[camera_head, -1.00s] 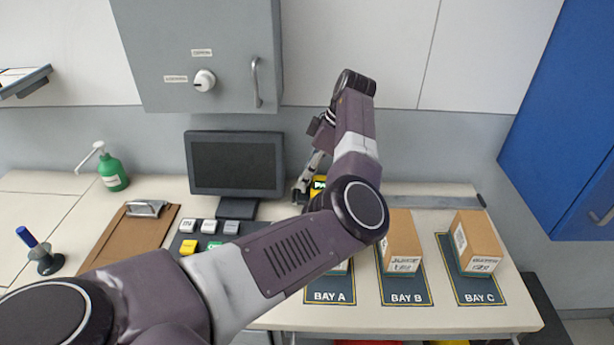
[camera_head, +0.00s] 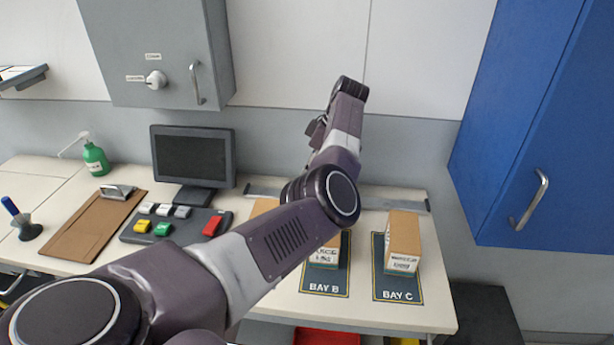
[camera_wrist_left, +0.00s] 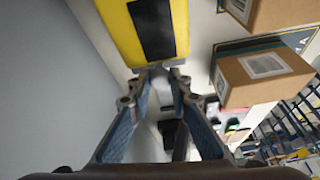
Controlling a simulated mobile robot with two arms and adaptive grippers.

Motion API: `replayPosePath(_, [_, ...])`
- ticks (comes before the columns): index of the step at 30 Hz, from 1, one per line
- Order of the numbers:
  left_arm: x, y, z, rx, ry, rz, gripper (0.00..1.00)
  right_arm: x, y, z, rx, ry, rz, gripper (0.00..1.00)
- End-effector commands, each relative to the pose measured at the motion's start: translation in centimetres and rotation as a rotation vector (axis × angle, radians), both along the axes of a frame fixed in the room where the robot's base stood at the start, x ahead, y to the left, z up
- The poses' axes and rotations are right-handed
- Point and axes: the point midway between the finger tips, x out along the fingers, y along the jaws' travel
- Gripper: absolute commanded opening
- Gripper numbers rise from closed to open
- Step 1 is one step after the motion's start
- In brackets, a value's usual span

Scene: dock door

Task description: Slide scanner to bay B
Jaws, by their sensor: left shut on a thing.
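The scanner (camera_wrist_left: 188,30), yellow with a black panel, fills the top of the left wrist view. My left gripper (camera_wrist_left: 165,70) is shut on its near edge. In the head view my own arm hides the scanner and most of the gripper, which are over the back of the bench by the grey rail (camera_head: 385,201). The bay B mat (camera_head: 325,286) lies in front of the arm, with a cardboard box (camera_head: 327,257) on it partly hidden by the arm. The bay A mat is hidden behind my arm. My right gripper is not in view.
The bay C mat (camera_head: 398,289) holds another box (camera_head: 403,240). A box (camera_head: 264,206) shows left of my arm. A monitor (camera_head: 193,158), a button panel (camera_head: 170,226) and a clipboard (camera_head: 82,226) are at left. A blue cabinet (camera_head: 530,120) hangs at right.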

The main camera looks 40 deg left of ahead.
Motion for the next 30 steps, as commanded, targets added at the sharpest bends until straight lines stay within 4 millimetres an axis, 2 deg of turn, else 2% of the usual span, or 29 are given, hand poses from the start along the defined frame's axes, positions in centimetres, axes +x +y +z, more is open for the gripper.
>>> replayPosePath(4, [0.4,-0.5,0.1,-0.002,-0.004,-0.001,0.00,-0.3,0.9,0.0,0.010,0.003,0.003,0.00])
replayPosePath(17, [0.5,-0.7,0.1,-0.002,-0.005,-0.001,0.00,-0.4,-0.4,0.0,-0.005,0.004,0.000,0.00])
replayPosePath(18, [0.5,-0.7,0.1,-0.002,-0.005,-0.001,0.20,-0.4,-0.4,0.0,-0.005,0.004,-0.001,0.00])
replayPosePath(22, [0.5,-0.7,0.1,-0.002,-0.005,-0.001,0.34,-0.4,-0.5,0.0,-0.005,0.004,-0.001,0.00])
replayPosePath(30, [0.5,-0.8,0.0,-0.002,-0.004,-0.001,0.36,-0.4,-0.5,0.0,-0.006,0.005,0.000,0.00])
